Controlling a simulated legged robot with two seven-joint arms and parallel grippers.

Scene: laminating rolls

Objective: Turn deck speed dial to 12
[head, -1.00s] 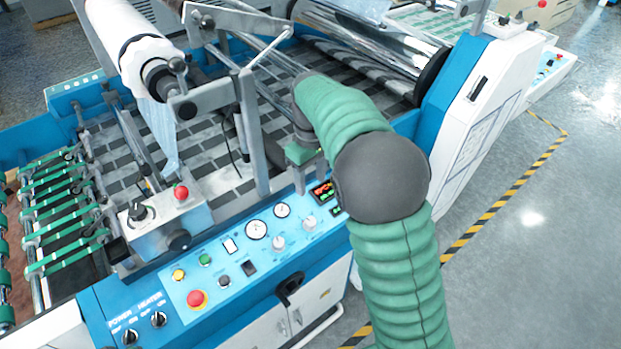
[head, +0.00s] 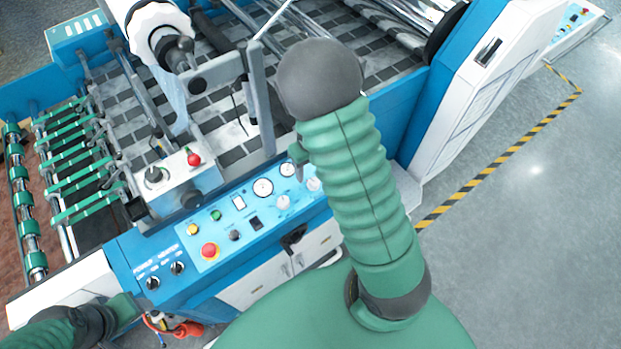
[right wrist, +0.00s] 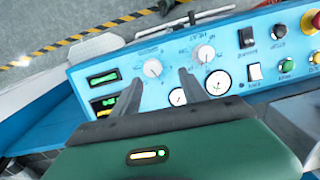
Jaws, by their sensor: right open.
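Two white dials sit on the blue control panel, the left one (head: 283,202) and the right one (head: 313,184) partly behind my right arm. In the right wrist view, one dial (right wrist: 153,68) appears just beyond and between the fingertips of my open right gripper (right wrist: 160,77). The other dial (right wrist: 204,53) lies beyond the right finger. I see no contact with either. The dial labels are too small to read, so I cannot tell which is deck speed. My right arm hides most of that gripper in the head view. My left gripper (head: 122,305) is low at the left, its fingers unclear.
Two gauges (right wrist: 219,83) and lit displays (right wrist: 104,79) flank the dials. A red stop button (head: 209,251) and several switches share the panel. A control box (head: 180,180) and metal brackets rise behind it. Open floor (head: 500,260) lies to the right.

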